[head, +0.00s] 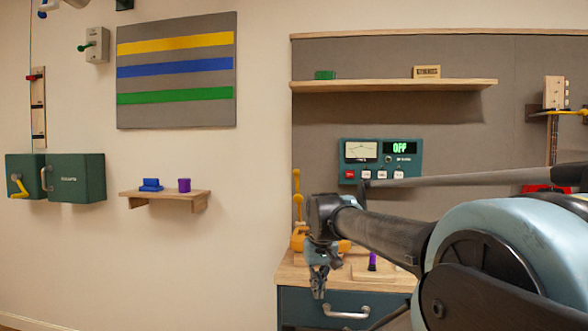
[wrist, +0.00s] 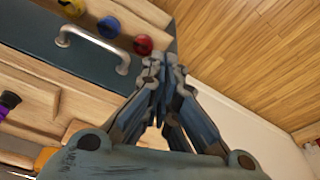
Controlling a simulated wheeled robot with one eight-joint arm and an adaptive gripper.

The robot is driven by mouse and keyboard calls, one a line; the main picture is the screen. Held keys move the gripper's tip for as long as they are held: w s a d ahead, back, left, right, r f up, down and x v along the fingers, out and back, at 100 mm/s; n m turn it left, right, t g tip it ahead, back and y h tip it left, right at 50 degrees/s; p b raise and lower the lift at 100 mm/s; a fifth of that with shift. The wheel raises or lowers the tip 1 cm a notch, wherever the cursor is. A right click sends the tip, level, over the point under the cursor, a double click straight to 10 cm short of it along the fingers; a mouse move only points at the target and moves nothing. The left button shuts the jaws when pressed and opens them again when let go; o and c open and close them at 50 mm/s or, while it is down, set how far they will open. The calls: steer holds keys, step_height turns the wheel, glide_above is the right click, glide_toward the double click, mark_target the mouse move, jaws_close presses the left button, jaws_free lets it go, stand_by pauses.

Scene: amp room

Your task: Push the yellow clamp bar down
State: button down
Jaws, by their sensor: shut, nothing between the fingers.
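The yellow clamp bar (head: 297,197) stands upright on its orange-yellow base (head: 298,238) at the back left of the wooden bench, in the head view. Part of the clamp is hidden behind my wrist. My gripper (head: 318,292) hangs pointing down in front of the bench's left part, below and to the right of the bar, apart from it. In the wrist view my gripper's fingertips (wrist: 164,62) are together with nothing between them. An orange piece (wrist: 46,157) shows at the lower left there; I cannot tell which part of the clamp it is.
The bench top (head: 290,272) has a drawer with a metal handle (head: 346,313) below it. A purple-topped piece (head: 372,261) stands on a wooden block. A small wall shelf (head: 165,194) is at left. Coloured knobs (wrist: 109,27) show in the wrist view.

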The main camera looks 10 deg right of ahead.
steer(key=w+r, duration=1.7)
steer(key=r, duration=0.3)
steer(key=w+r+t, duration=0.1)
steer(key=w+r, duration=1.7)
steer(key=r, duration=0.3)
steer(key=shift+a+r, duration=0.25)
steer(key=shift+f, duration=0.1)
steer(key=x, duration=0.9)
steer(key=shift+f, duration=0.4)
steer(key=shift+w, duration=0.1)
